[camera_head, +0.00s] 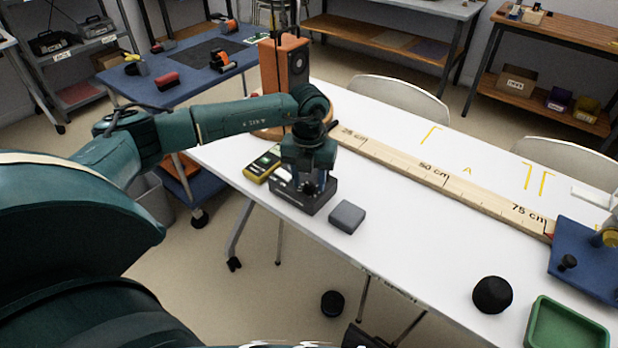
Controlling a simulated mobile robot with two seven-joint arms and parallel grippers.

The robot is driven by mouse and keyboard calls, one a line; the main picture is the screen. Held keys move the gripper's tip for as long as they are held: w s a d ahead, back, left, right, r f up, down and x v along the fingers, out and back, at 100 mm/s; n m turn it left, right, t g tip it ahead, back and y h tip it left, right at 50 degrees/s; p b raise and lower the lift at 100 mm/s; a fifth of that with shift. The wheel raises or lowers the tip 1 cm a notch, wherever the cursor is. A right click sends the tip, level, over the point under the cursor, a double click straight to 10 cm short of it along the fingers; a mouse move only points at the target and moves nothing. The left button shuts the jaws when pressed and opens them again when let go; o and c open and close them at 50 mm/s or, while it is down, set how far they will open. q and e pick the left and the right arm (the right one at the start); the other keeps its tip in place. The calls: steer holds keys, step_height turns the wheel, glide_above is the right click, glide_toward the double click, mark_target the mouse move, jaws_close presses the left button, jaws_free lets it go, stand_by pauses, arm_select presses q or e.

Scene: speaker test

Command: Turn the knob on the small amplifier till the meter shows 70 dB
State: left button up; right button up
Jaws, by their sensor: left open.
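The small amplifier (318,203) is a dark box on the white table, near its left end. My left gripper (309,184) points down right over it, with its fingers apart around the place of the knob. The gripper hides most of the knob and the amplifier's top, and I cannot tell whether the fingers touch the knob. A yellow meter (262,167) with a lit green screen lies just left of the amplifier; its reading is too small to make out. My right gripper is not in view.
An orange speaker (269,75) stands behind on a round wooden base. A wooden ruler (400,165) runs along the table. A grey block (347,217) lies right of the amplifier. A black ball (492,295), green tray (537,338) and blue board (580,262) are at the right.

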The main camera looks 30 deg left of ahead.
arm_select(q)
steer(key=shift+c, duration=0.2)
jaws_close()
stand_by(0.3)
